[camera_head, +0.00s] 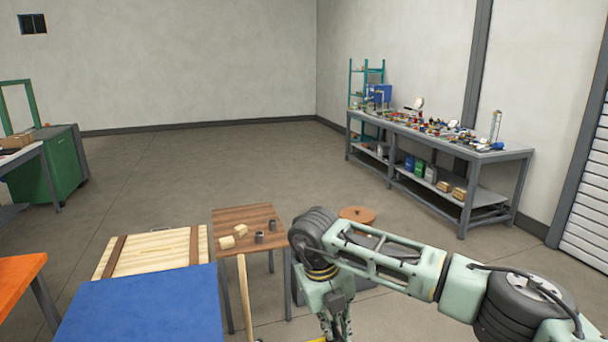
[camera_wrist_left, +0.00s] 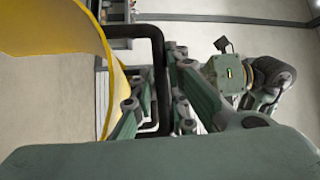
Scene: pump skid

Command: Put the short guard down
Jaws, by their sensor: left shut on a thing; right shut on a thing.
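The short guard (camera_wrist_left: 55,45) is a curved yellow sheet with a black bar handle (camera_wrist_left: 157,80), large at the left of the left wrist view. My left gripper (camera_wrist_left: 160,105) is shut on the handle; it is not in the head view. My right gripper (camera_head: 336,328) points down at the bottom edge of the head view. A sliver of yellow (camera_head: 318,340) shows beside its fingers, and it is shut on the guard, though the grip itself is cut off. The rest of the guard is out of the head view.
A small wooden table (camera_head: 250,217) holds blocks and dark cylinders. A blue-topped surface (camera_head: 140,310), a pale wooden board (camera_head: 155,256) and an orange table (camera_head: 15,285) are at the left. A loaded grey workbench (camera_head: 500,156) stands along the right wall. The middle floor is clear.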

